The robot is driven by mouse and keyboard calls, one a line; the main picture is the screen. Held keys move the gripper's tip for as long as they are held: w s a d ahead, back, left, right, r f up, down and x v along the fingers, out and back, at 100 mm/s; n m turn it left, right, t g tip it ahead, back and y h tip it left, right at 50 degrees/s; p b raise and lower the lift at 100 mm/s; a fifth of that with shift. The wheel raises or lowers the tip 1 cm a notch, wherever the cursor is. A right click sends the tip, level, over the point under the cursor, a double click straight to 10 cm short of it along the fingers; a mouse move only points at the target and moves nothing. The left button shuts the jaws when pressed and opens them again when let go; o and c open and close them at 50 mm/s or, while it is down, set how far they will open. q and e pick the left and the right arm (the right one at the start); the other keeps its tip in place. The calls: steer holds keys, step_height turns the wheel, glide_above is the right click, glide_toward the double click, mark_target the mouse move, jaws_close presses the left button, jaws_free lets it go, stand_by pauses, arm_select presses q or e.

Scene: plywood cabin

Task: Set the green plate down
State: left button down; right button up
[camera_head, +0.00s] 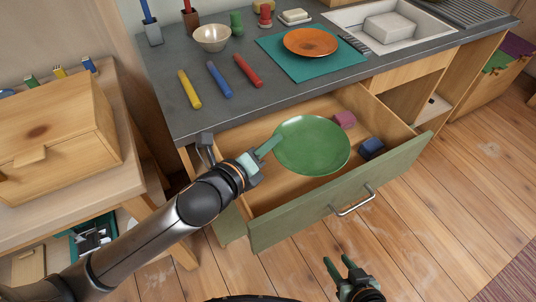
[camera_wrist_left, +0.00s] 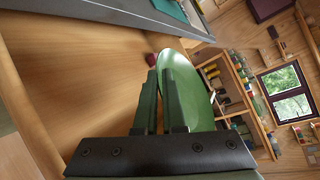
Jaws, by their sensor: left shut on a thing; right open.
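The green plate (camera_head: 312,147) is held over the open drawer (camera_head: 262,196) in the head view. My left gripper (camera_head: 268,147) is shut on its left rim. In the left wrist view the green plate (camera_wrist_left: 195,92) sits between the two green fingers of my left gripper (camera_wrist_left: 167,85). I cannot tell whether the plate touches anything below it. My right gripper (camera_head: 345,270) is open and empty, low in front of the drawer.
Inside the drawer are a pink block (camera_head: 344,119) and a dark blue block (camera_head: 371,148). The counter (camera_head: 160,90) above holds a teal mat (camera_head: 275,48) with an orange plate (camera_head: 310,42), a bowl (camera_head: 212,38) and coloured sticks. A sink (camera_head: 385,25) is at the right.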

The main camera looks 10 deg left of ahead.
arm_select(q)
steer(key=f, duration=0.1)
steer(key=f+b, duration=0.1)
steer(key=f, duration=0.1)
steer(key=shift+s+a+f, duration=0.1)
steer(key=shift+a+f, duration=0.1)
steer(key=shift+f, duration=0.1)
arm_select(e)
steer(key=shift+w+a+f, duration=0.15)
steer(key=shift+w+f, duration=0.05)
steer(key=shift+w, duration=0.2)
arm_select(q)
steer(key=shift+f, duration=0.6)
steer(key=c, duration=1)
jaws_free()
arm_select(e)
steer(key=shift+s+f, duration=0.2)
steer(key=shift+s, duration=0.05)
